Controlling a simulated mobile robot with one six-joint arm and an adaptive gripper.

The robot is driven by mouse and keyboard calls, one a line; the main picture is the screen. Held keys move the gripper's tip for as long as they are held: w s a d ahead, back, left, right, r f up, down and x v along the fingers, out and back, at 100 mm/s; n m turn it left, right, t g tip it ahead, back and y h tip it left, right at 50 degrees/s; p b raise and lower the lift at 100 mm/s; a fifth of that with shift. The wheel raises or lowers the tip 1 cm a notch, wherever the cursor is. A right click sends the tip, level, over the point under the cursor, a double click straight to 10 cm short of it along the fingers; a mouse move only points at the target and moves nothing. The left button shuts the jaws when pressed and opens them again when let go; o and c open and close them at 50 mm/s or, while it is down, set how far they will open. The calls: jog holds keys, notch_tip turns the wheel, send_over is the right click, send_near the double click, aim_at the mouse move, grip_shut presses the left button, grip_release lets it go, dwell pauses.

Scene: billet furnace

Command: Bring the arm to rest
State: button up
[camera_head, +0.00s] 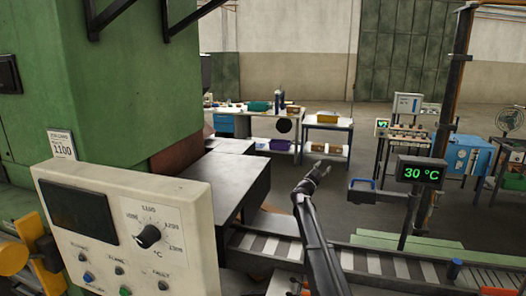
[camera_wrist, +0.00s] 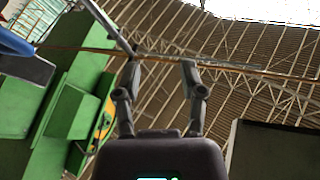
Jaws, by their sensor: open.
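My gripper (camera_head: 320,170) is in the head view at the end of my raised dark arm, right of the grey furnace table. It points up and away from the bench tops and touches nothing that I can see. In the wrist view my gripper (camera_wrist: 160,75) shows its two fingers apart with nothing between them. Behind the fingers are the roof beams (camera_wrist: 225,45) and green machinery (camera_wrist: 80,110), tilted in the picture.
A control panel (camera_head: 130,235) with a dial stands at the front left, by the green furnace (camera_head: 130,80). A roller conveyor (camera_head: 375,265) runs below my arm. A display (camera_head: 421,173) reading 30 °C stands to the right. Workbenches (camera_head: 328,127) stand farther back, with open floor between.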

jog(key=s+a+f+n+g+y+b, duration=0.2)
jog(key=s+a+f+n+y, duration=0.45)
jog(key=s+f+y, duration=0.25)
jog(key=s+a+f+n+g+y+b, duration=0.1)
jog(key=s+a+f+n+g+y, duration=0.1)
jog(key=s+a+f+n+y, duration=0.55)
jog(key=s+d+f+m+g+b, duration=0.1)
jog(key=s+f+g, duration=0.3)
jog(key=s, duration=0.8)
jog(key=s+d+f+m+g+h, duration=0.1)
jog(key=s+f+g, duration=0.3)
jog(key=s, duration=0.7)
jog(key=s+d+f+g+h+b, duration=0.1)
jog(key=s+d+f+g, duration=0.2)
jog(key=s, duration=0.9)
notch_tip(320, 180, down, 3)
jog(key=shift+s+d+f+m+g+b, duration=0.2)
jog(key=shift+s+d+m+g+b, duration=0.15)
jog(key=shift+g, duration=0.55)
jog(key=shift+w+a, duration=0.1)
